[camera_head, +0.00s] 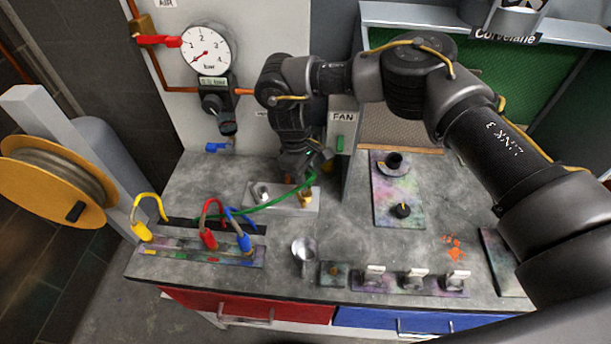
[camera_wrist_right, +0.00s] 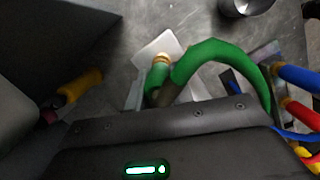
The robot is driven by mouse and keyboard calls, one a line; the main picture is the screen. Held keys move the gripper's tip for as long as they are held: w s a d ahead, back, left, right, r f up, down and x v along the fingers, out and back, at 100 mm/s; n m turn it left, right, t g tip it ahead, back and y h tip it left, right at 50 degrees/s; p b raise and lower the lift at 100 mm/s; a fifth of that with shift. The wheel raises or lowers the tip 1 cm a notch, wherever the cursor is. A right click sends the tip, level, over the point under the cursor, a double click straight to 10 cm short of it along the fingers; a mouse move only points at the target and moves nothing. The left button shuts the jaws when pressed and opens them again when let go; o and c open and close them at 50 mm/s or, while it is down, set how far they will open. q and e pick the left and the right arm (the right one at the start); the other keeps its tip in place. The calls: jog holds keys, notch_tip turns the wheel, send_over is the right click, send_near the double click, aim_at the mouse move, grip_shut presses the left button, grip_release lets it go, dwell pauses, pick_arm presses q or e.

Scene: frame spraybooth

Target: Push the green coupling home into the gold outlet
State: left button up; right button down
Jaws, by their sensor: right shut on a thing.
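The gold outlet (camera_head: 306,197) stands at the right end of a pale plate (camera_head: 285,205) on the bench. My right gripper (camera_head: 308,170) is just above and behind it, pointing down, shut on the green coupling (camera_wrist_right: 155,90). In the right wrist view a gold end (camera_wrist_right: 161,59) shows directly beyond the coupling, against the plate. The two look lined up; I cannot tell how deep the coupling sits. The green hose (camera_head: 255,208) bends away to the left. In the head view my gripper mostly hides the coupling. My left gripper is not in view.
A silver fitting (camera_head: 263,191) stands left on the same plate. The FAN post (camera_head: 340,150) is close to the right of my gripper. Yellow, red and blue couplings (camera_head: 207,238) stand at front left. A metal cup (camera_head: 304,249) stands in front.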

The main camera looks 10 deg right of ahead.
jog(key=shift+f+b, duration=0.35)
jog(key=shift+f, duration=0.35)
jog(key=c, duration=1.1)
grip_release()
jog(key=shift+c, duration=0.2)
notch_tip(320, 180, up, 11)
jog(key=w+a+b, duration=0.1)
jog(key=b, duration=0.1)
jog(key=shift+w+a+f, duration=0.15)
jog(key=shift+a, duration=0.2)
